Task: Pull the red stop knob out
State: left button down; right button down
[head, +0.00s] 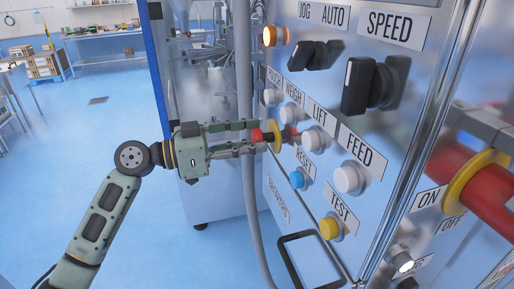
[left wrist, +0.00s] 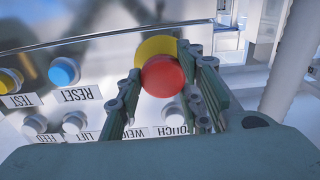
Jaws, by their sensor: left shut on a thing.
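The red stop knob (head: 257,135) stands out from the metal control panel, with a yellow ring (head: 275,136) behind it. My left gripper (head: 257,137) reaches in from the left, level with the knob. Its two fingers lie on either side of the knob, shut on it. In the left wrist view the round red knob (left wrist: 163,76) sits between the fingers, with the yellow ring (left wrist: 155,46) behind it. The fingers partly hide the knob's sides in the head view. My right gripper is not in view.
White buttons (head: 316,139), a blue reset button (head: 298,179) and a yellow test button (head: 330,228) are close by. Black selector knobs (head: 372,85) stick out higher up. A grey conduit (head: 248,190) runs beside the panel. A red and yellow shape (head: 485,190) is at right. Blue floor lies left.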

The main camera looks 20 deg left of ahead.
pick_arm(q)
jog(key=shift+s+f, duration=0.1)
jog(key=shift+f, duration=0.1)
jog(key=c, duration=1.6)
grip_release()
jog(key=o, duration=0.3)
jog(key=shift+s+a, duration=0.2)
jog(key=shift+s, duration=0.05)
jog(key=shift+a+r, duration=0.1)
jog(key=shift+r, duration=0.05)
jog(key=v, duration=1.2)
